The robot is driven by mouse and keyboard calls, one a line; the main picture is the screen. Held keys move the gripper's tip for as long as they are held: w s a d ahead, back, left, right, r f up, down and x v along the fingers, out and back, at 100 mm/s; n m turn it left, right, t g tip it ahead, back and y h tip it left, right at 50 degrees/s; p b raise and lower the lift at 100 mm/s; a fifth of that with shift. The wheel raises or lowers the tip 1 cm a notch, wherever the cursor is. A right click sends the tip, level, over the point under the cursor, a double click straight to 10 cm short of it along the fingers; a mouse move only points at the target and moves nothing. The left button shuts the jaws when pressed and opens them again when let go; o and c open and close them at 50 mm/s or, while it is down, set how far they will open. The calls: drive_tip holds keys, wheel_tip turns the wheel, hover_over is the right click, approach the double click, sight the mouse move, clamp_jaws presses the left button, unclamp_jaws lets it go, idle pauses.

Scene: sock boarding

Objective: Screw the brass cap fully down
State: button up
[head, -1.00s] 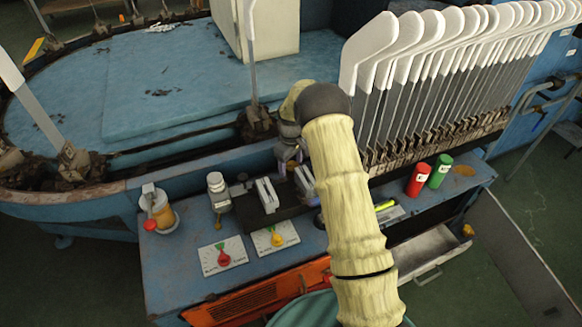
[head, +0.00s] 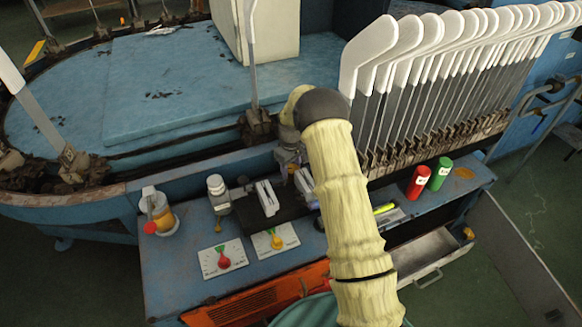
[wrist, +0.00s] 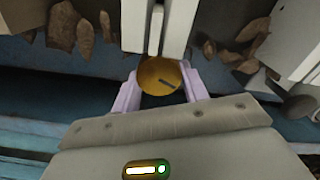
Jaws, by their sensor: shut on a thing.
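The brass cap (wrist: 159,76) shows in the wrist view as a round gold disc with a dark slot or mark across its top. My gripper (wrist: 160,88) has its two pale lilac fingers on either side of the cap and is shut on it. In the head view my gripper (head: 292,160) is small and partly covered by my arm, at the back edge of the blue bench. The cap cannot be made out there. How far down the cap sits cannot be told.
The blue bench (head: 180,268) carries a bottle (head: 217,190), an oil jar (head: 158,212), two dial plates (head: 222,258), and red (head: 419,182) and green (head: 440,174) cylinders. A row of white-tipped boards (head: 372,50) stands close right of my arm. An open drawer (head: 425,262) juts out in front.

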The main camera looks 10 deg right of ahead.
drive_tip(key=shift+r, duration=0.1)
drive_tip(key=shift+r+m+p, duration=0.1)
drive_tip(key=shift+m+p, duration=0.85)
drive_tip(key=shift+m, duration=0.05)
drive_tip(key=m+p, duration=0.2)
drive_tip(key=m, duration=0.2)
drive_tip(key=shift+d+p, duration=0.1)
drive_tip(key=shift+p, duration=0.3)
drive_tip(key=m+p, duration=0.1)
drive_tip(key=m, duration=0.3)
drive_tip(key=shift+d, duration=0.1)
drive_tip(key=shift+f+m+p, duration=0.2)
drive_tip(key=shift+m+p, duration=0.6)
drive_tip(key=shift+m, duration=1.2)
drive_tip(key=o, duration=1)
drive_tip(key=shift+d, duration=0.1)
